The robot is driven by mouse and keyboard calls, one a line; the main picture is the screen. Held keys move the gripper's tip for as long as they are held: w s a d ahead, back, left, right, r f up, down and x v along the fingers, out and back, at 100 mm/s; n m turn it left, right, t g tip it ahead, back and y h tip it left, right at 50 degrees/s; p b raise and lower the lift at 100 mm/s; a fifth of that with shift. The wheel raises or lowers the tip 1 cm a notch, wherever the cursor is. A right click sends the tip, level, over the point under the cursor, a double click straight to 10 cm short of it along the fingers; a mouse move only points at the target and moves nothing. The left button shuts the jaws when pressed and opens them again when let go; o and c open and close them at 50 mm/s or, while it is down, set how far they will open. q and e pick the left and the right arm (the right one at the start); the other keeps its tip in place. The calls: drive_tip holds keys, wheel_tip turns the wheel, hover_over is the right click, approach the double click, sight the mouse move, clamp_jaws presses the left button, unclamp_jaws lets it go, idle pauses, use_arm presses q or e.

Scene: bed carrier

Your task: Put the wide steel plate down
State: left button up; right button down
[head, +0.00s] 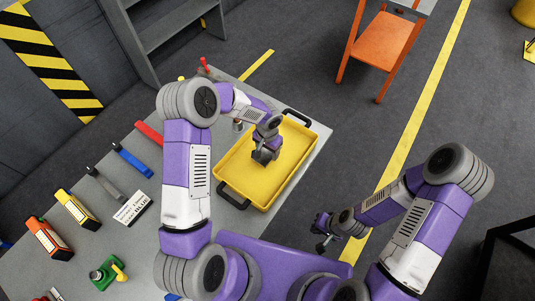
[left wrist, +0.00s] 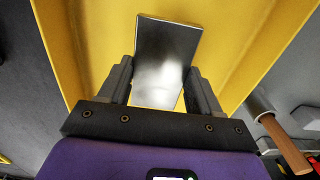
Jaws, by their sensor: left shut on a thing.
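The wide steel plate (left wrist: 165,60) is a shiny flat grey piece between the two fingers of my left gripper (left wrist: 160,85) in the left wrist view. The gripper is shut on it. Behind the plate is the yellow floor of the tray (left wrist: 232,30); I cannot tell whether the plate touches it. In the head view my left gripper (head: 264,154) is over the yellow tray (head: 240,175), and the plate is hard to make out there. My right gripper (head: 322,235) hangs empty-looking beyond the bench's right edge, too small to judge its fingers.
The tray has black handles (head: 232,196) and stands on a grey bench (head: 165,235). Red, blue and grey tools, yellow and orange boxes and a white label (head: 131,208) lie at left. A wooden-handled hammer (left wrist: 285,140) lies beside the tray. An orange stand (head: 378,45) is behind.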

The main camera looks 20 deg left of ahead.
sight(267, 152)
use_arm(q)
drive_tip(key=shift+f, duration=1.45)
drive_tip(key=shift+f+b, duration=0.2)
drive_tip(key=shift+b, duration=0.1)
drive_tip(key=o, duration=1.6)
wheel_tip(267, 152, up, 12)
drive_tip(key=shift+r+p, duration=0.2)
drive_tip(key=shift+p, duration=0.5)
